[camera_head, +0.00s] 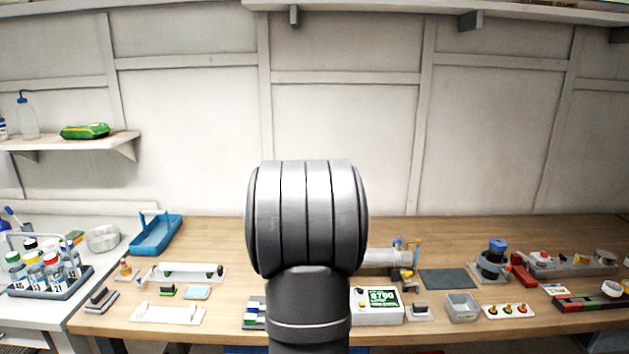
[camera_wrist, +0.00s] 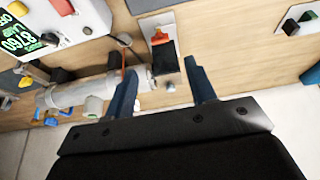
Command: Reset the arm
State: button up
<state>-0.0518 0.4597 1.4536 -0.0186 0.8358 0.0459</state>
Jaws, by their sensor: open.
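My gripper (camera_wrist: 160,66) shows in the wrist view with its two blue fingers spread apart and nothing between them. It hangs above the wooden bench (camera_wrist: 245,62). A small holder with an orange-red top and a black block (camera_wrist: 165,58) lies just beyond the fingertips. A silver cylinder (camera_wrist: 85,92) lies left of the fingers; whether the left finger touches it I cannot tell. In the head view my own grey arm fills the middle and hides part of the bench, and the gripper is not visible there.
A white control box with a green display (camera_head: 378,305) stands right of my arm. A grey bin (camera_head: 462,307), a dark mat (camera_head: 447,279) and a blue-capped device (camera_head: 494,262) are farther right. A bottle rack (camera_head: 45,284) and blue tray (camera_head: 155,236) are at left.

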jog(key=x, duration=0.9)
jog(key=shift+w+f, duration=0.1)
jog(key=shift+f, duration=0.3)
jog(key=shift+r, duration=0.1)
